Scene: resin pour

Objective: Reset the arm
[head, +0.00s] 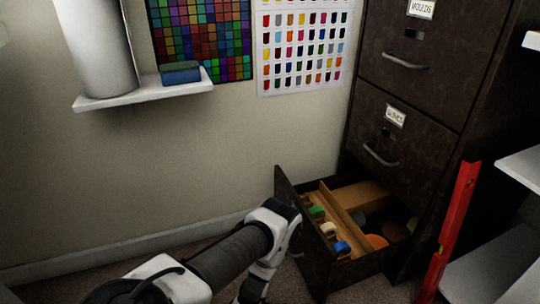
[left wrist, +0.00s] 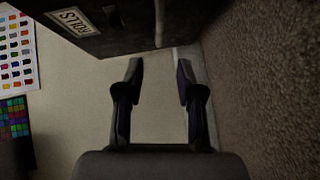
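My left arm (head: 232,255) comes in from the lower left in the head view and reaches the front of the open bottom drawer (head: 318,270) of a dark filing cabinet (head: 425,85). My left gripper (left wrist: 159,65) is open and empty in the left wrist view, with its two fingers apart and bare wall between them. A cabinet or drawer front with a label (left wrist: 72,18) and a metal handle (left wrist: 158,24) lies just beyond the fingertips at the top, apart from them. In the head view I cannot make out the fingertips clearly. My right gripper does not show.
The open drawer holds small jars with green (head: 317,211), cream and blue (head: 342,247) caps, a wooden divider and round discs. A red level (head: 453,225) leans by the cabinet. A wall shelf (head: 140,94) holds a white cylinder and a blue sponge-like block.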

